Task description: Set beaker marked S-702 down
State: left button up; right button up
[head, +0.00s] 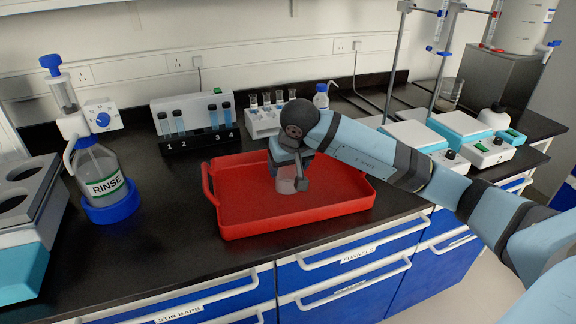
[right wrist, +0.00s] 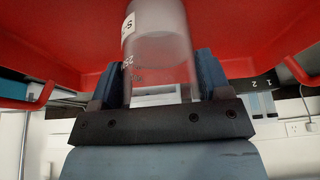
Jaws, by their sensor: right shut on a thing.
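My right gripper (head: 289,168) is over the red tray (head: 235,226), pointing down. It is shut on a clear glass beaker (head: 287,185), whose lower part shows below the gripper, within the tray's walls. In the right wrist view the beaker (right wrist: 162,45) stands between the two dark fingers (right wrist: 155,78). I cannot tell whether the beaker's base touches the tray floor. My left gripper is not in view.
A RINSE bottle (head: 103,177) stands left of the tray. Behind the tray are a numbered vial rack (head: 190,140) and a white tube rack (head: 262,123). Stirrer plates (head: 415,136) stand to the right. The tray's floor around the beaker looks empty.

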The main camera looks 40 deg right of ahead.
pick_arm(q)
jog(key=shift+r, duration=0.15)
pick_arm(e)
jog(key=shift+r, duration=0.1)
jog(key=shift+f, duration=0.2)
jog(key=o, duration=1.1)
jog(key=shift+o, duration=0.2)
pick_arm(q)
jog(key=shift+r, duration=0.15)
pick_arm(e)
jog(key=shift+r, duration=0.15)
